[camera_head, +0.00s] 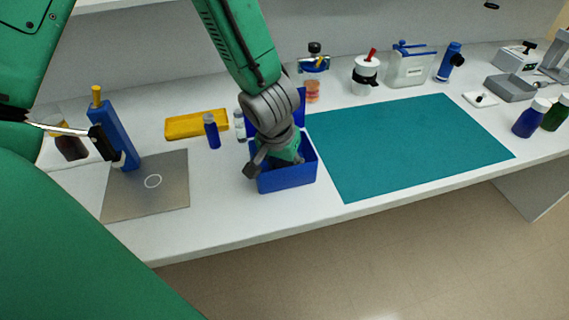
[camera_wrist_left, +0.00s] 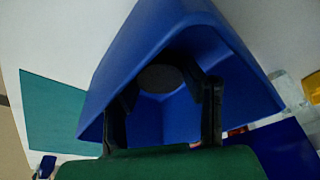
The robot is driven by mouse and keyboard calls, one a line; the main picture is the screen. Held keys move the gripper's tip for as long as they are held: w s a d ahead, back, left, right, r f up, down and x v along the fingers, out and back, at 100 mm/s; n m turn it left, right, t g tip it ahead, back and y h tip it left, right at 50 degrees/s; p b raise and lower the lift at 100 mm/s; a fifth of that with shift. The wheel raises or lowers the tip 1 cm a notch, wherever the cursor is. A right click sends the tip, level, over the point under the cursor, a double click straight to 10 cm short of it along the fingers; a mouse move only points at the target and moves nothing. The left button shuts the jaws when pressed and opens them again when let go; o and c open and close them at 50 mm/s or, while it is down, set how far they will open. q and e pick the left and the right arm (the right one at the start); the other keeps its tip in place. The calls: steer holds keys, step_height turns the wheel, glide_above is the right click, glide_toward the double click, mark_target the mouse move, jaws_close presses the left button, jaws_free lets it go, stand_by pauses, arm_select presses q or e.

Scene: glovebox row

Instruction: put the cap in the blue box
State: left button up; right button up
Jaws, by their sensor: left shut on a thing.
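The open blue box (camera_head: 288,180) stands near the front edge of the bench, left of the teal mat. My left gripper (camera_head: 278,164) reaches down into it from above, and the box walls hide its fingertips in the head view. In the left wrist view the box (camera_wrist_left: 130,58) surrounds the two black fingers of the gripper (camera_wrist_left: 160,88). A dark round cap (camera_wrist_left: 160,78) shows between the fingertips, and the gripper is shut on it. Whether the cap touches the box floor is hard to tell. My right gripper is not in view.
A teal mat (camera_head: 410,145) lies right of the box, mostly clear. A yellow tray (camera_head: 197,124) and a small blue bottle (camera_head: 212,132) stand to the left. A metal plate (camera_head: 148,190) with a blue stand (camera_head: 115,135) is farther left. Bottles and equipment line the back.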

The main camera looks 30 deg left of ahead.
arm_select(q)
steer(key=shift+f+b, duration=0.2)
steer(key=shift+b, duration=0.1)
steer(key=o, duration=0.5)
steer(key=shift+a, duration=0.15)
steer(key=shift+c, duration=0.2)
steer(key=shift+a, duration=0.1)
steer(key=shift+r+p, duration=0.25)
steer(key=shift+p, duration=0.15)
steer(key=p+v, duration=0.3)
steer(key=v, duration=0.8)
steer(key=shift+r, duration=0.4)
steer(key=shift+s, duration=0.1)
